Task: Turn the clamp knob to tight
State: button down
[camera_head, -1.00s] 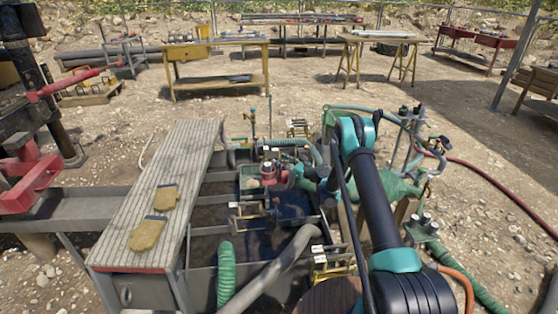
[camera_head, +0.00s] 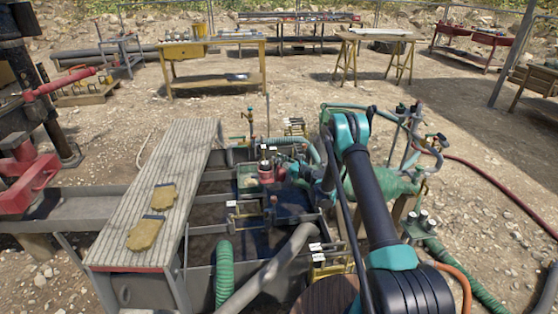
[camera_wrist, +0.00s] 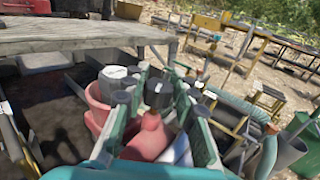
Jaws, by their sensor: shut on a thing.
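The red pump body (camera_head: 266,174) sits over the mud tank, left of my arm's end in the head view. In the wrist view a dark round knob (camera_wrist: 158,93), which looks like the clamp knob, stands on a red body (camera_wrist: 150,138). My gripper (camera_wrist: 160,84) has one green finger on each side of this knob and is shut on it. A grey-topped cylinder (camera_wrist: 114,79) on a red base stands just left of the left finger. The knob's markings cannot be read. In the head view my gripper is small and partly hidden among hoses and my arm.
A slatted walkway (camera_head: 155,190) with two yellow gloves (camera_head: 145,234) runs along the tank's left side. A grey hose (camera_head: 270,272) and a green ribbed hose (camera_head: 224,272) lie at the front. Pipes and valves (camera_head: 408,150) crowd the right. Open gravel lies behind.

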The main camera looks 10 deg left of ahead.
jog(key=m+t+h, duration=0.2)
jog(key=h, duration=0.1)
jog(key=m+t+h, duration=0.3)
jog(key=shift+s+a, duration=0.1)
jog(key=shift+s, duration=0.05)
jog(key=m+t+h, duration=0.1)
jog(key=m+h, duration=0.1)
jog(key=h, duration=0.1)
jog(key=m+t+h, duration=0.1)
jog(key=m+h, duration=0.1)
jog(key=h, duration=0.1)
jog(key=shift+m+h, duration=0.3)
jog(key=shift+h, duration=0.1)
jog(key=m+h, duration=0.2)
jog(key=h, duration=0.2)
jog(key=m+g+h, duration=0.1)
jog(key=m+h, duration=0.2)
jog(key=h, duration=0.1)
jog(key=shift+m+g+h, duration=1.2)
jog(key=shift+m+h, duration=0.5)
jog(key=shift+h, duration=0.8)
jog(key=c, duration=1.2)
grip_release()
